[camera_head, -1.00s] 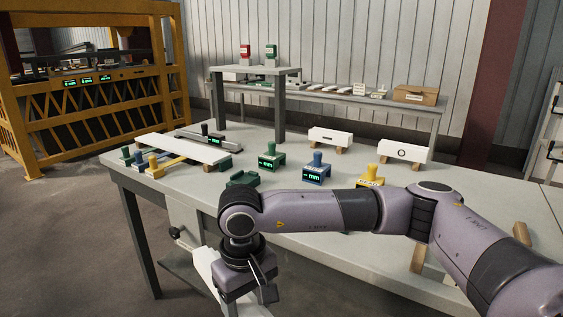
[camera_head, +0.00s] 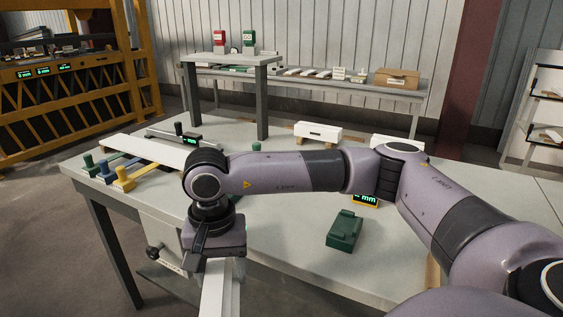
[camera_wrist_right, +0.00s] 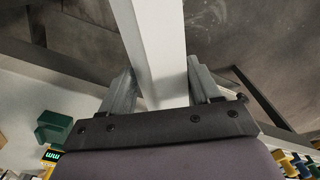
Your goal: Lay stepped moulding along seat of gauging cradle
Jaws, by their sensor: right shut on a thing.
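My right gripper (camera_head: 208,262) is shut on a long white moulding (camera_head: 222,292) in front of the table's near edge. The moulding runs down out of the head view. In the right wrist view, the moulding (camera_wrist_right: 156,45) lies between the two fingers of the gripper (camera_wrist_right: 165,88) and extends out of the top of the frame. A dark green block (camera_head: 345,231) with raised parts stands on the table, right of the gripper and apart from it. It seems to be part of the gauging cradle. Another green piece is mostly hidden behind my right arm. My left gripper is out of view.
The grey table (camera_head: 290,245) has bare room around the green block. A white board (camera_head: 150,150) lies at the left, beside green, blue and yellow handled pieces (camera_head: 123,175). White blocks (camera_head: 318,132) stand at the back. My right arm hides the table's middle.

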